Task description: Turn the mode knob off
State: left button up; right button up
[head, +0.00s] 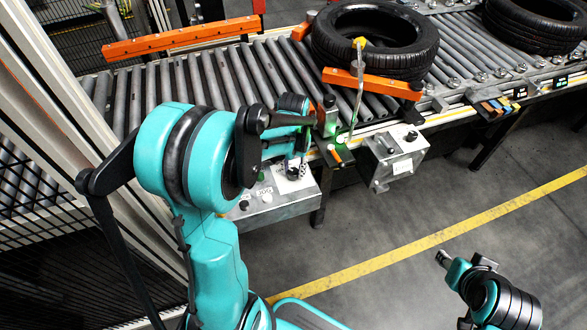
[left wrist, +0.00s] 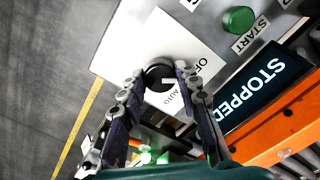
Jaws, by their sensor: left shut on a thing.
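The mode knob (left wrist: 158,76) is a round black knob on a white label plate (left wrist: 165,35) in the left wrist view. OFF and AUTO are printed beside it. A white mark near the knob points to the right in that picture; I cannot tell exactly which word it meets. My left gripper (left wrist: 160,72) has one finger on each side of the knob and is shut on it. In the head view, my left gripper (head: 297,168) is over the grey control box (head: 270,205), and the knob is hidden there. My right gripper (head: 445,259) is at lower right, away from everything.
A green START button (left wrist: 238,19) and a display reading STOPPED (left wrist: 262,88) are close to the knob. An orange rail (left wrist: 275,130) runs beside them. The roller conveyor (head: 225,80) carries a tyre (head: 375,40) behind the box. The floor in front is clear.

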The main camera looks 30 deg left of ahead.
aim_at(293, 171)
pick_arm(q)
jog(key=shift+n, duration=0.8)
jog(key=o, duration=1.2)
jog(key=shift+c, duration=0.2)
notch_tip(293, 171, up, 12)
